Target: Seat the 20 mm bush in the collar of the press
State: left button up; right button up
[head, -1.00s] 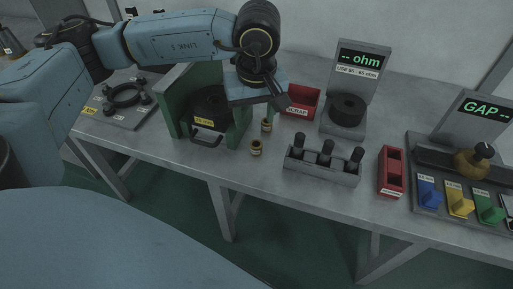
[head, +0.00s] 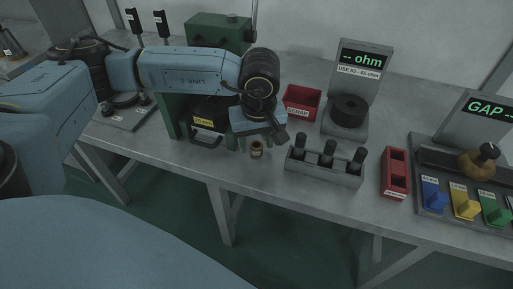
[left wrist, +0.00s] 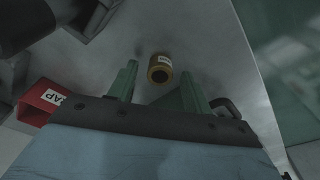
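The green press (head: 220,35) stands behind my left arm. Its black lower part, bearing a yellow label (head: 204,120) and a handle, is partly covered, so the collar is not clearly seen. A small brass bush (head: 256,149) stands on the table just in front of my left gripper (head: 264,133). In the left wrist view a brass bush (left wrist: 160,70) with a pale label lies between and beyond the two green fingertips of my left gripper (left wrist: 158,80), which are apart and empty. Its label is too small to read. My right gripper is not in view.
A red scrap bin (head: 302,101) is behind the gripper. A grey rack (head: 323,171) with black-topped plugs stands to the right, near a red tray (head: 395,174). The ohm meter (head: 356,75) stands behind, the gap station (head: 465,170) far right.

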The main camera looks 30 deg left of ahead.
pick_arm(q)
jog(key=c, duration=0.9)
